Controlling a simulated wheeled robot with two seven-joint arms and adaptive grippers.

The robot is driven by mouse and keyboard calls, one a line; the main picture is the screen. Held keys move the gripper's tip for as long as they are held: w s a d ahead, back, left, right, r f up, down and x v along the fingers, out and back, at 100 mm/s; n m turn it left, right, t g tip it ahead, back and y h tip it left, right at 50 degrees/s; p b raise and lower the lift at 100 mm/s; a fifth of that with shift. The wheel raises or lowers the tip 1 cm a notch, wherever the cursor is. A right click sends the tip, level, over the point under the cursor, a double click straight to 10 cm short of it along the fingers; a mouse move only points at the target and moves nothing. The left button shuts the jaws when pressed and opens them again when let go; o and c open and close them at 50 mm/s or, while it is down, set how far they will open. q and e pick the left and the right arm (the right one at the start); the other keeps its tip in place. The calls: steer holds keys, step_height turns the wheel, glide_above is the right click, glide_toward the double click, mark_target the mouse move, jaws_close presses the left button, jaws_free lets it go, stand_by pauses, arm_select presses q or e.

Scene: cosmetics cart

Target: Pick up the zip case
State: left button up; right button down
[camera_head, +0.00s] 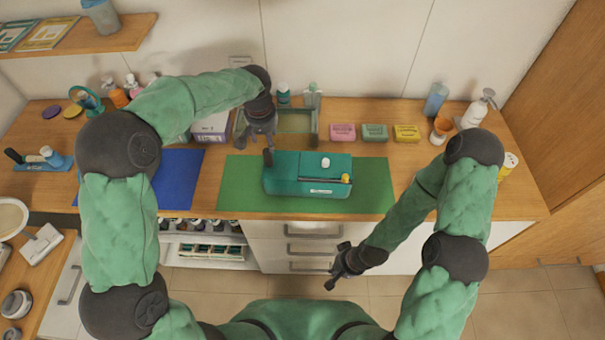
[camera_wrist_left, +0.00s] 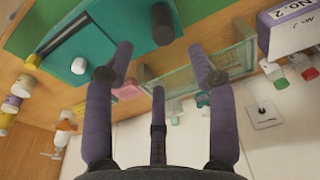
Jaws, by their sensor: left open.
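The zip case (camera_head: 290,185) is a teal box-like case with a pale label on its front. It lies on a green mat (camera_head: 375,190) on the counter. A white knob and a yellow-ended dark bar show on its top. In the left wrist view the teal case (camera_wrist_left: 105,35) is at the upper left. My left gripper (camera_head: 258,148) is open and empty, by the case's back left corner; whether it touches is unclear. Its spread fingers show in the left wrist view (camera_wrist_left: 160,65). My right gripper (camera_head: 336,278) hangs in front of the counter, away from the case; its opening is unclear.
A green-framed glass stand (camera_head: 292,121) is behind the case. Pink (camera_head: 342,132), green (camera_head: 375,132) and yellow (camera_head: 407,133) small packs stand to its right. A white and purple box (camera_head: 211,127) is left of my left gripper. A blue mat (camera_head: 178,180) lies left.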

mark_target(268, 156)
arm_select(q)
steer(key=f, duration=0.5)
steer(key=shift+w, duration=0.4)
steer(key=shift+w+a+f, duration=0.15)
steer(key=shift+f, duration=1.25)
steer(key=shift+w+a+f, duration=0.15)
steer(key=shift+f, duration=1.25)
steer(key=shift+r, duration=0.1)
jaws_close()
